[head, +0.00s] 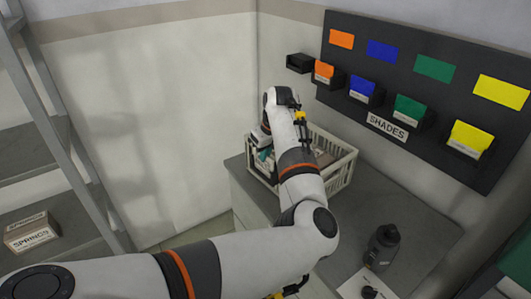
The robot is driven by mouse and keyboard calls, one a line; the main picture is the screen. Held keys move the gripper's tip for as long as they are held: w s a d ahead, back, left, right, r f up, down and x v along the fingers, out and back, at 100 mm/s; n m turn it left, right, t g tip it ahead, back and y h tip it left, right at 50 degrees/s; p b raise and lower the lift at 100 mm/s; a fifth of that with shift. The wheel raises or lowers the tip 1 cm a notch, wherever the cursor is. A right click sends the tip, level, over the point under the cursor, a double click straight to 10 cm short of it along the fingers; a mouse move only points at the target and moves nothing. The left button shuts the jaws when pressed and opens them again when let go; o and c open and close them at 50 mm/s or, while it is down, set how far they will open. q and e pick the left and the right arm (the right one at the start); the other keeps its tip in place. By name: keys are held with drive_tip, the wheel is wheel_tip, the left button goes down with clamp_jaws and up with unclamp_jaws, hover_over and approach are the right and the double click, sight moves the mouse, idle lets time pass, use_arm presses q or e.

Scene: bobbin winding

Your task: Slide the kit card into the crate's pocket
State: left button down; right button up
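A cream slatted crate (341,177) stands on the grey counter against the back wall. My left arm reaches over it, and the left gripper (261,137) is at its left end. The fingertips are small and partly hidden by the wrist, so I cannot tell whether they are open or hold anything. Small teal and pale items show in the crate below the gripper. I cannot make out the kit card or the pocket for certain. A part with yellow and black at the bottom edge seems to be my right gripper (287,291), mostly cut off.
A dark bottle (383,247) stands on the counter, with a white sheet (367,284) bearing a small dark object in front. A dark board (420,95) labelled SHADES carries coloured bins on the right wall. A shelf rack with a box (31,233) stands left.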

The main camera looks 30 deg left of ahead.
idle(0.4)
use_arm(q)
drive_tip(key=c, duration=1.5)
unclamp_jaws()
drive_tip(key=shift+c, duration=0.2)
